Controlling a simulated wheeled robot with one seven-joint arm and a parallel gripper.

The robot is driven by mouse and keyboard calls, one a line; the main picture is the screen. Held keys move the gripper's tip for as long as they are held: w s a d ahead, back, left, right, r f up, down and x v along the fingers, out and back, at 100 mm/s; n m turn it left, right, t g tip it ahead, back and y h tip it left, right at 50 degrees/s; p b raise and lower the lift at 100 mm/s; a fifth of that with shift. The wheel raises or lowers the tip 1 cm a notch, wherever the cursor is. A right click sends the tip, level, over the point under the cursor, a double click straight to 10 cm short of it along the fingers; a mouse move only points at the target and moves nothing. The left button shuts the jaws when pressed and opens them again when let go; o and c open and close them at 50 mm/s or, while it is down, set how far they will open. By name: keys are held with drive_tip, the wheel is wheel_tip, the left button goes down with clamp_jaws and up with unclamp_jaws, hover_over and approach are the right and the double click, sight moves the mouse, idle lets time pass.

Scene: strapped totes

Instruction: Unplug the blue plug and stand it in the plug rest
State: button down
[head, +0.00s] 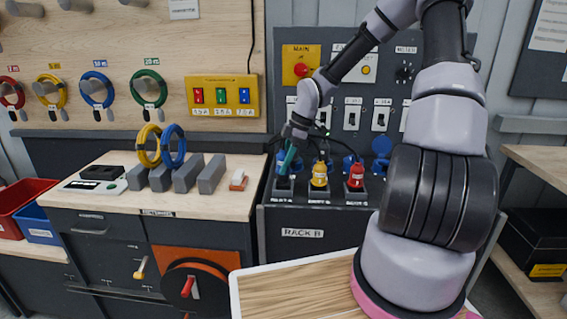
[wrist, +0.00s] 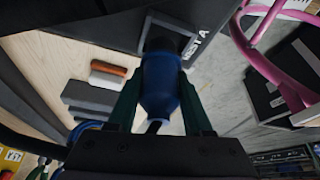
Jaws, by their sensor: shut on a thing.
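My gripper (head: 288,160) reaches down to the left end of the rack top in the head view. In the wrist view its two green fingers (wrist: 161,92) are shut on the blue plug (wrist: 160,84), one on each side. The far end of the plug is at a dark square opening (wrist: 166,36) in a black block with a label ending in "T A". I cannot tell how deep the plug sits in it. In the head view the plug is mostly hidden by my gripper. I cannot make out the plug rest for certain.
A yellow plug (head: 320,174) and a red plug (head: 356,177) stand upright in wells to the right. The wooden bench (head: 180,205) on the left holds several grey blocks (head: 211,174) and yellow and blue rings (head: 173,145). A switch panel rises behind the rack.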

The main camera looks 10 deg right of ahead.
drive_tip(key=shift+f, duration=1.5)
idle(0.6)
drive_tip(key=shift+c, duration=1.2)
unclamp_jaws()
drive_tip(key=v, duration=1.1)
drive_tip(key=s+d+r+m+t+h, duration=0.1)
drive_tip(key=s+r+m+t, duration=0.5)
drive_tip(key=s+r+m, duration=1.5)
wheel_tip(320, 180, up, 2)
drive_tip(key=shift+s+d+r+m+t+h, duration=0.1)
drive_tip(key=shift+s+d+m+t+h, duration=0.25)
drive_tip(key=shift+s+h, duration=0.3)
